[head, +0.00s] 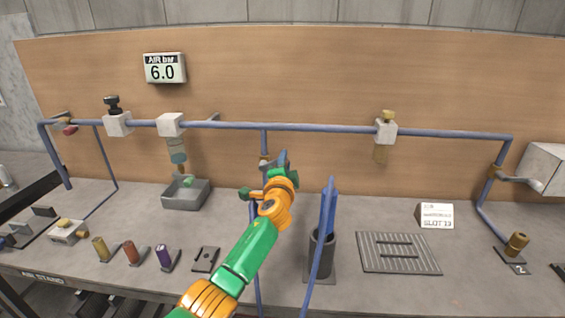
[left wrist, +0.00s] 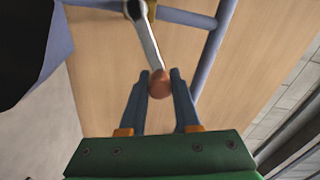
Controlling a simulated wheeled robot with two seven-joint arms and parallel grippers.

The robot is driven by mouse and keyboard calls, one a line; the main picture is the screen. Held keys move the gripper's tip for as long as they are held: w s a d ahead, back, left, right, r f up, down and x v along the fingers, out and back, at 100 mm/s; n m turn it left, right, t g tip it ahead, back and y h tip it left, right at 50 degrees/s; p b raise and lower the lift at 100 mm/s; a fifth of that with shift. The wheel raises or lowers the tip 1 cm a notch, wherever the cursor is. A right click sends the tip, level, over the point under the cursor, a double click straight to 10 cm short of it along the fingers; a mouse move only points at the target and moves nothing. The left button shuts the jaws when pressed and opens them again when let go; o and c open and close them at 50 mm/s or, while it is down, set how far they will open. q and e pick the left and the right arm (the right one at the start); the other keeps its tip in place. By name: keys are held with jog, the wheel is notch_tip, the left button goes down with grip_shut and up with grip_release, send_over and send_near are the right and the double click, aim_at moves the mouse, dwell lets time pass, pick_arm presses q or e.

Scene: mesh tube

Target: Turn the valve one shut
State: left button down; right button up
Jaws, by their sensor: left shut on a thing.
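A valve with a pale metal lever (left wrist: 149,45) and a round copper-coloured knob (left wrist: 159,86) shows in the left wrist view. My left gripper (left wrist: 158,78) has its two dark fingers on either side of this knob, shut on it. In the head view my left gripper (head: 283,160) is at the brass valve body (head: 263,164) on the middle vertical pipe, and the arm and fingers hide most of the lever. No number is readable on this valve. My right gripper is not in view.
A blue pipe (head: 310,127) runs along the wooden back panel. A gauge (head: 164,68) reads 6.0 bar. A grey tray (head: 186,194) stands left of the arm.

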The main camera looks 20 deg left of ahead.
pick_arm(q)
jog(key=shift+w+d+f+m+b, duration=0.1)
jog(key=shift+f+m+b, duration=0.2)
jog(key=shift+f+m, duration=0.45)
jog(key=shift+d+f+m+b, duration=0.1)
jog(key=shift+f+m+b, duration=0.3)
jog(key=shift+m, duration=0.65)
jog(key=shift+w+d+f+m+b, duration=0.1)
jog(key=shift+f+m+b, duration=0.15)
jog(key=shift+f+m, duration=0.5)
jog(key=shift+r+m, duration=0.2)
jog(key=shift+m, duration=0.05)
